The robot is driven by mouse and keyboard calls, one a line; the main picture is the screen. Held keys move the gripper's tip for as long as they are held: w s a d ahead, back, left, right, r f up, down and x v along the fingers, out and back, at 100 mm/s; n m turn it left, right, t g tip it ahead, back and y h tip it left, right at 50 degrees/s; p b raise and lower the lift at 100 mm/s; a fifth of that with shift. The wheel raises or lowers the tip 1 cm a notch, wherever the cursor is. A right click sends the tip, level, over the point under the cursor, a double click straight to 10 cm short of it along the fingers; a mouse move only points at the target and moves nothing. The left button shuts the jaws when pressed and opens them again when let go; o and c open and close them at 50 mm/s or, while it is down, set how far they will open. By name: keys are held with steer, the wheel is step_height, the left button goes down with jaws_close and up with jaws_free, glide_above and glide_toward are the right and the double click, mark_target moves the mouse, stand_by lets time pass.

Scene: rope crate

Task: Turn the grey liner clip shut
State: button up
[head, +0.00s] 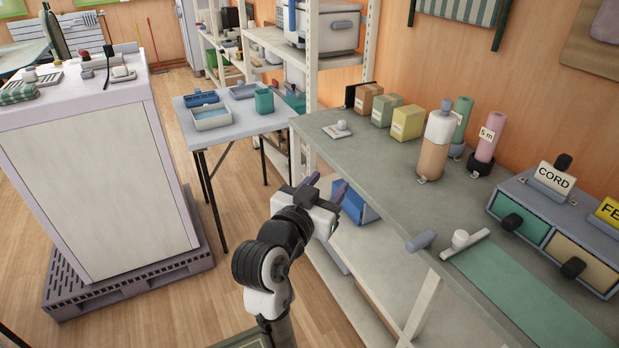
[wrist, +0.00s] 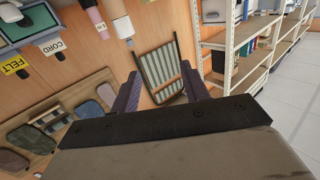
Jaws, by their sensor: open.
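I cannot make out the grey liner clip for certain in either view. A tall white crate-like box (head: 105,185) stands at the left in the head view, with small grey and white fittings (head: 122,72) on its top. They are too small to tell whether one is the clip. My gripper (head: 325,186) is open and empty, raised beside the near left edge of the grey workbench, well to the right of the box. In the wrist view its two dark purple fingers (wrist: 160,88) are spread apart, with nothing between them but the distant wall and a striped frame.
The box stands on a dark slatted pallet (head: 130,283). A small table (head: 235,128) with blue and green trays is behind. The workbench (head: 375,165) carries boxes, a bottle, rolls and a drawer unit (head: 560,225).

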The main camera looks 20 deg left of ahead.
steer(key=shift+s+a+r+n+t+y, duration=0.3)
steer(key=shift+a+r+n+y, duration=0.1)
steer(key=shift+a+r+y, duration=0.25)
steer(key=shift+s+a+r+n+t+y, duration=0.25)
steer(key=shift+a+r+n+y, duration=0.2)
steer(key=shift+a+r, duration=0.25)
steer(key=shift+c, duration=0.3)
